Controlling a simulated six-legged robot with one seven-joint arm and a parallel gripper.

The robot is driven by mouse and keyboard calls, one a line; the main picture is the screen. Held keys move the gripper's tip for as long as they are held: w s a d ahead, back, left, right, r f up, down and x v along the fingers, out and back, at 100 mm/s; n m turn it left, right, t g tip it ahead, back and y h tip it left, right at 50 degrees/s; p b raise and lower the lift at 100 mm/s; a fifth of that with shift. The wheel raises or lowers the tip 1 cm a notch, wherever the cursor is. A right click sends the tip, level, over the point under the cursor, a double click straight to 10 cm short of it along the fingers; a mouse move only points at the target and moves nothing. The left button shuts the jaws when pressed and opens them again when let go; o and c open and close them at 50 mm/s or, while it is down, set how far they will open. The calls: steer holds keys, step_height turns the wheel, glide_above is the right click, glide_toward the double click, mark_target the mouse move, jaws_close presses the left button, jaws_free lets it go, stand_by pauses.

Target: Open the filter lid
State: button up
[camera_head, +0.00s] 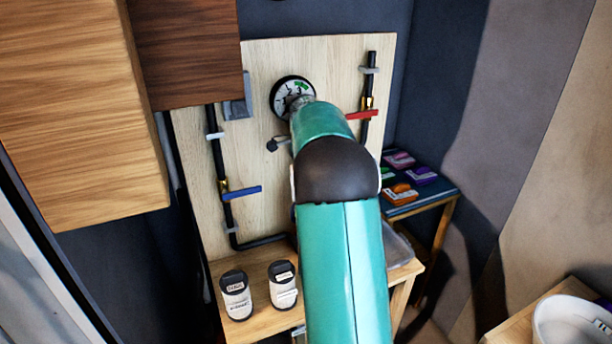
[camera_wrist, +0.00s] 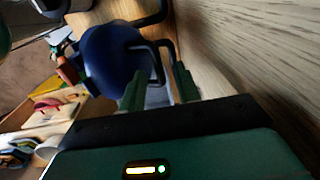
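In the wrist view, a round blue part (camera_wrist: 108,60), probably the filter lid, shows beyond my fingers. A black bent handle (camera_wrist: 154,58) stands out at its right side. My gripper (camera_wrist: 158,86) has its two green fingers apart, with the handle's end close to the gap between them. I cannot tell whether they touch it. In the head view, my teal arm hides the gripper and nearly all of the filter.
A wooden panel (camera_head: 262,160) carries a gauge (camera_head: 291,93), black pipes, a blue lever (camera_head: 241,192) and a red lever (camera_head: 362,115). Two labelled jars (camera_head: 236,297) (camera_head: 284,286) stand on the low bench. Small coloured boxes (camera_head: 401,194) lie on a side shelf. A white bucket (camera_head: 570,322) stands at lower right.

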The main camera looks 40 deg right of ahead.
step_height(320, 180, up, 3)
steer(key=shift+f, duration=0.15)
steer(key=s+a+r, duration=0.1)
steer(key=r, duration=0.1)
steer(key=s+r, duration=0.1)
steer(key=r, duration=0.1)
steer(key=s+a+r, duration=0.1)
steer(key=s+r, duration=0.1)
steer(key=shift+a, duration=0.35)
steer(key=s+a+r, duration=0.3)
steer(key=s+a, duration=0.1)
steer(key=s, duration=0.3)
steer(key=shift+s+a+r, duration=0.4)
